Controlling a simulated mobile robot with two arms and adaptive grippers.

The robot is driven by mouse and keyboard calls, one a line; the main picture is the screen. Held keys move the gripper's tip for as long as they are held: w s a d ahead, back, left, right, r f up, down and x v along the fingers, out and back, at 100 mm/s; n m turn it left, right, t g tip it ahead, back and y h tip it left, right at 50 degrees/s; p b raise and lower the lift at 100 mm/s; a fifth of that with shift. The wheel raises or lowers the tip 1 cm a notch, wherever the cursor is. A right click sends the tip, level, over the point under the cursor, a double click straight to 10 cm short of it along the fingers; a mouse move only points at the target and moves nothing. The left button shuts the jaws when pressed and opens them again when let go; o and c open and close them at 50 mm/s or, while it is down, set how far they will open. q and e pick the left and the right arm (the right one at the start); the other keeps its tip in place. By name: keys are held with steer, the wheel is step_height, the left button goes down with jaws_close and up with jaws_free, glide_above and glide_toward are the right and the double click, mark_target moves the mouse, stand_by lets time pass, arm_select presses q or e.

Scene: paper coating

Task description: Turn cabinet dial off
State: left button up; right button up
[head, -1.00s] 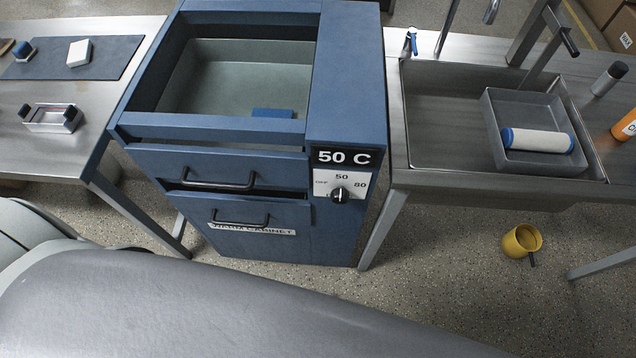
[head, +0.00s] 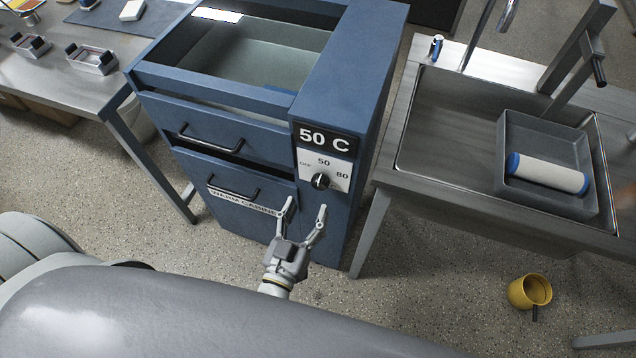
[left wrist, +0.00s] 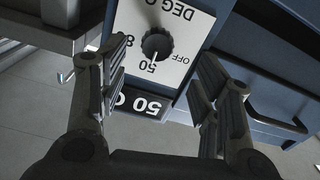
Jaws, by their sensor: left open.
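The black round dial (head: 320,181) sits on a white plate marked OFF, 50 and 80 on the front of the blue cabinet (head: 352,75). The display (head: 325,140) above it reads 50 C. In the left wrist view the dial (left wrist: 157,43) shows upside down, its white mark pointing at 50. My left gripper (head: 306,203) is open and empty, just below and in front of the dial. In the left wrist view its fingers (left wrist: 161,65) stand on either side of the dial, apart from it. My right gripper is not in view.
Two drawer handles (head: 210,145) stick out left of the dial. A steel sink (head: 440,120) with a grey tray (head: 545,195) and a white roller (head: 548,172) stands at the right. A yellow pot (head: 530,291) is on the floor. A work table (head: 60,75) stands at the left.

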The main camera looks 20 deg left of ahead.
mark_target(318, 187)
arm_select(q)
steer(key=w, duration=0.5)
steer(key=w+p, duration=0.1)
steer(key=w, duration=0.2)
steer(key=shift+d, duration=0.25)
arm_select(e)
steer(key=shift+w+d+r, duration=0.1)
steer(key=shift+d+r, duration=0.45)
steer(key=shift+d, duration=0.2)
arm_select(q)
steer(key=c, duration=0.8)
steer(key=shift+c, duration=1.2)
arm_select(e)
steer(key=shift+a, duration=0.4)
